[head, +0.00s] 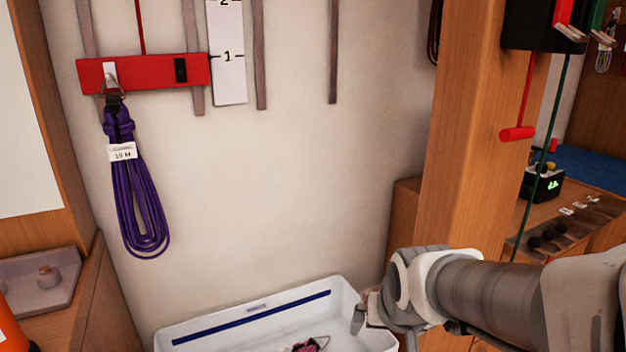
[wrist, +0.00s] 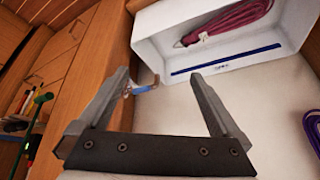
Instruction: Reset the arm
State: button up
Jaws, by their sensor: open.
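My arm reaches in from the right in the head view, with my gripper (head: 362,312) beside the right end of a white bin. In the wrist view my gripper (wrist: 165,85) is open, its two fingers wide apart. Nothing is held between them. The white bin (wrist: 275,55) lies beyond the fingertips at the upper right. A small blue and metal piece (wrist: 142,88) shows near the left fingertip; I cannot tell what it is.
The white bin (head: 180,328) holds a coiled magenta line (wrist: 228,22). A purple coiled line (head: 137,195) hangs from a red bar (head: 140,72) on the wall. A wooden post (head: 465,150) stands behind my arm. An orange object (head: 8,325) is at lower left.

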jog(key=s+d+r+n, duration=0.1)
jog(key=s+d+r, duration=0.2)
jog(key=s+r, duration=0.6)
notch_tip(320, 180, up, 21)
jog(key=s+p, duration=0.1)
jog(key=p, duration=2.1)
jog(key=shift+s+a+f+p, duration=0.15)
jog(key=shift+s+p, duration=0.15)
jog(key=shift+s, duration=0.05)
jog(key=shift+f, duration=0.1)
